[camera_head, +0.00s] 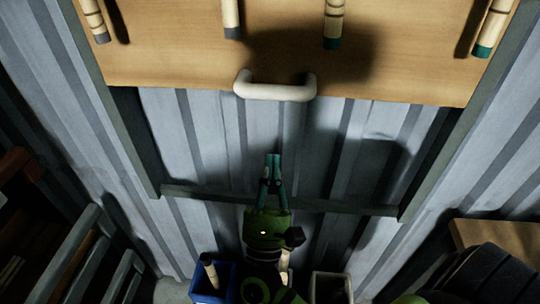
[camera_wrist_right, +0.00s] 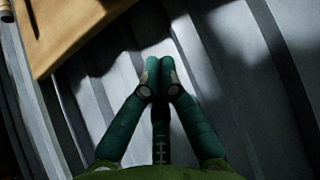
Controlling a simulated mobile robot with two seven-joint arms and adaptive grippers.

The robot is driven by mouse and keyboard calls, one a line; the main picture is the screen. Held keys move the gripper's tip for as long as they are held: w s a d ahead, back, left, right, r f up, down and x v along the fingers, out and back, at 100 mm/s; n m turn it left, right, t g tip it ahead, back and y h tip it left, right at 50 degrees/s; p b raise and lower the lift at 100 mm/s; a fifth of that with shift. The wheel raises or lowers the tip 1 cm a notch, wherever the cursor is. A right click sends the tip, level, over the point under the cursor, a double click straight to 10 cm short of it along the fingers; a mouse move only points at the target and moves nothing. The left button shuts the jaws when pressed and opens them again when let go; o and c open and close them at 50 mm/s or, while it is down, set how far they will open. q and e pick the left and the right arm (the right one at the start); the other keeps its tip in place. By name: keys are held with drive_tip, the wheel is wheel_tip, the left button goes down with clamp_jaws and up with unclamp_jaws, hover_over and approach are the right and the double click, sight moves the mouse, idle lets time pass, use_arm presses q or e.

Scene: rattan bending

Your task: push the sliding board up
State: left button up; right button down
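The sliding board (camera_head: 190,50) is a wooden panel in the upper part of the head view, set in a dark metal frame. A white handle (camera_head: 275,93) is fixed at its lower edge. My right gripper (camera_head: 273,160) is below the handle and apart from it, pointing up, with its green fingertips together and nothing visible between them. In the right wrist view the fingertips (camera_wrist_right: 159,64) also meet, and the board's corner (camera_wrist_right: 70,30) shows at upper left. My left gripper is not seen.
Several bamboo-like sticks (camera_head: 333,22) are mounted on the board. Below, a blue bin (camera_head: 212,283) and a pale bin (camera_head: 331,288) stand near the corrugated wall (camera_head: 210,130). The frame's lower crossbar (camera_head: 200,191) runs behind my right gripper. A dark rack stands at left.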

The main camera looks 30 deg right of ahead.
sight(275, 24)
drive_tip(key=w+d+r+p, duration=0.1)
drive_tip(key=r+p, duration=0.1)
drive_tip(key=r, duration=0.1)
drive_tip(key=w+d+r+p, duration=0.1)
drive_tip(key=r+p, duration=0.1)
drive_tip(key=r, duration=0.1)
drive_tip(key=w+d+r+p, duration=0.1)
drive_tip(key=w+r, duration=0.1)
drive_tip(key=r, duration=0.1)
drive_tip(key=shift+p, duration=0.4)
drive_tip(key=shift+w, duration=0.1)
wheel_tip(275, 24, up, 15)
drive_tip(key=p, duration=0.8)
drive_tip(key=shift+r, duration=0.1)
